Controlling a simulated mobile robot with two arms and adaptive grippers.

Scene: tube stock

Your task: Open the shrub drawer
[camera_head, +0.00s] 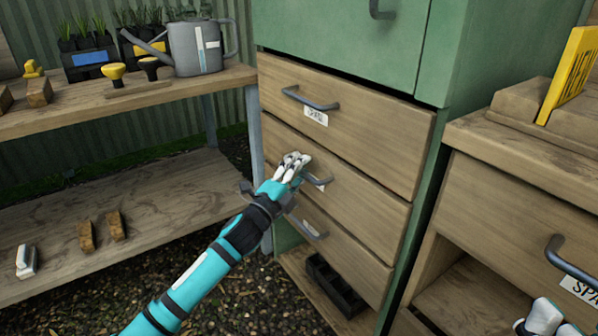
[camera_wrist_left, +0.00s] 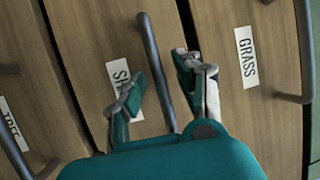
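The shrub drawer (camera_head: 350,192) is the middle of three wooden drawers and looks shut. In the left wrist view its label (camera_wrist_left: 120,76) starts with "SH"; a finger hides the rest. Its grey bar handle (camera_head: 318,181) also shows in the wrist view (camera_wrist_left: 152,50), running between the fingers of my left gripper (camera_wrist_left: 160,72). That gripper (camera_head: 294,161) is open, with one finger on each side of the bar; I cannot tell if either touches it. My right gripper (camera_head: 545,318) is at the bottom right edge, partly cut off, its fingers unclear.
The grass drawer (camera_head: 375,125) is above, the tree drawer (camera_head: 345,248) below. A black tray (camera_head: 335,285) lies under them. A wooden shelf (camera_head: 130,105) with a watering can (camera_head: 190,50) stands left. Another wooden cabinet (camera_head: 510,205) stands right. The space before the drawers holds only my arm.

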